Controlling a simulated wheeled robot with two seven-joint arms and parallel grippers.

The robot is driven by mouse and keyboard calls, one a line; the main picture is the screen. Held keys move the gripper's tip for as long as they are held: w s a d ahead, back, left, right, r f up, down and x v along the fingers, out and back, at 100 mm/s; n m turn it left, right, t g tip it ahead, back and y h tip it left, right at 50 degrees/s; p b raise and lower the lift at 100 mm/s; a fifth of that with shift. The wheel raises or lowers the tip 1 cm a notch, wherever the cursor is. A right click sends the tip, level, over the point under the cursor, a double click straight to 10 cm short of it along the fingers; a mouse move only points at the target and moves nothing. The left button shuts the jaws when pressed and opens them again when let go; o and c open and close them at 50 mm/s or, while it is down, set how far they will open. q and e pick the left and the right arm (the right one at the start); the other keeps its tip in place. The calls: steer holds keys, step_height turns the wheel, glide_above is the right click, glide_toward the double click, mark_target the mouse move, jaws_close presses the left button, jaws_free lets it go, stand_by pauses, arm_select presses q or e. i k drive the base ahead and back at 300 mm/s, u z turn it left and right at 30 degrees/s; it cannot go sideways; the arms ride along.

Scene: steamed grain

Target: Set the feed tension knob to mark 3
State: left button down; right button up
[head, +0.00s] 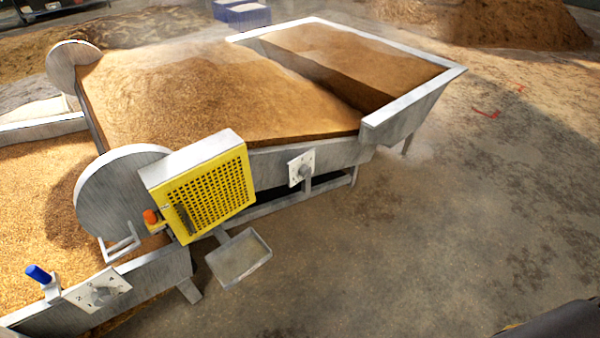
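Two dial knobs show in the head view, and I cannot tell by label which is the feed tension knob. One grey knob (304,171) sits on a small white plate on the side of the grain hopper, right of the yellow guard; its marks are too small to read. The other grey knob (104,293) sits on a larger white plate (119,287) with numbers around it, on the trough wall at lower left. Its pointer setting is unclear. Neither of my grippers is in view.
A yellow perforated guard (208,196) with an orange knob (151,217) stands between the dials. A blue-topped handle (38,274) rises left of the lower dial. A grey tray (239,259) juts out below the guard. The floor (420,240) at right is clear.

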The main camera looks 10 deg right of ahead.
mark_target(305, 170)
steer(key=z, duration=2.3)
steer(key=i, duration=2.15)
steer(key=u, duration=1.95)
